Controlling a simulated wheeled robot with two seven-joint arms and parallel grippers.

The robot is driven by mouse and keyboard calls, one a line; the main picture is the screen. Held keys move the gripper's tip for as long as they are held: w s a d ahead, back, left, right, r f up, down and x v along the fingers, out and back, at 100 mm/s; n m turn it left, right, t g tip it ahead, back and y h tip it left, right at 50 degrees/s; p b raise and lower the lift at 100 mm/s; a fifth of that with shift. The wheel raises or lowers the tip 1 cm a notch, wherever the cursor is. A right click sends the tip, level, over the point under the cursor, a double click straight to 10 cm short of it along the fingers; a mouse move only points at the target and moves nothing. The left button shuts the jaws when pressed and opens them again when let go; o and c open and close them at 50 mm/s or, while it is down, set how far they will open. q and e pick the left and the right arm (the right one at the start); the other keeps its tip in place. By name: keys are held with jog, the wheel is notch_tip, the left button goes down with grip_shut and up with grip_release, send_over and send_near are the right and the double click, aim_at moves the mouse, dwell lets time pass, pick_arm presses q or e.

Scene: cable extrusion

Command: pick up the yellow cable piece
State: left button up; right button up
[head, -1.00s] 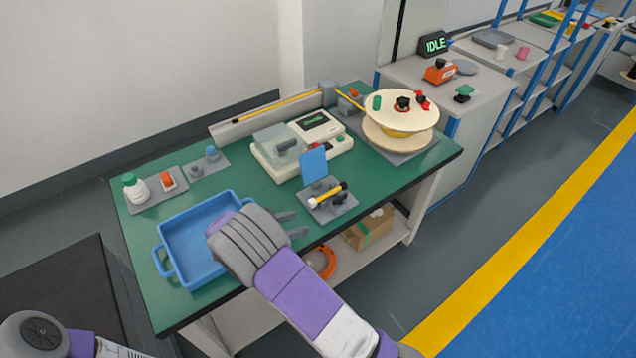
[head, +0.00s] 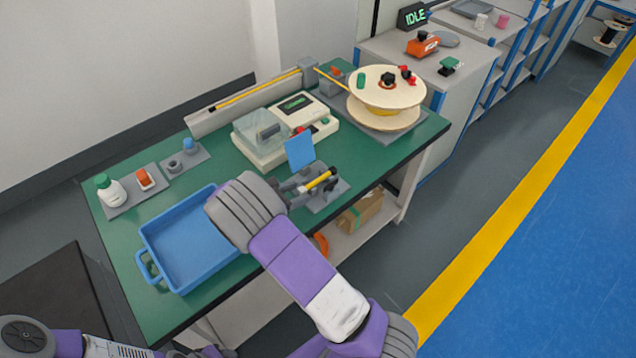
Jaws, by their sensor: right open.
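The yellow cable piece (head: 318,181), with black parts at its ends, rests tilted on a small grey fixture (head: 333,194) near the front edge of the green bench. A blue plate (head: 299,151) stands upright behind the fixture. My right gripper (head: 297,189) is open, its fingers pointing right toward the piece. The fingertips are at the left side of the fixture, close to the cable piece in the picture; I cannot tell whether they touch. My gripper body partly hides the tray edge. My left arm shows at the bottom left, but no left gripper can be made out.
A blue tray (head: 153,236) lies left of my right gripper. A white machine (head: 262,153) with a clear cover stands behind the fixture. A cable spool (head: 357,97) is at the back right. A white bottle (head: 110,190) with a green cap stands at the left.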

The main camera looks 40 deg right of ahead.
grip_shut()
dwell(0.3)
notch_tip(320, 180, up, 10)
jog(key=p, duration=0.3)
jog(key=shift+p, duration=0.3)
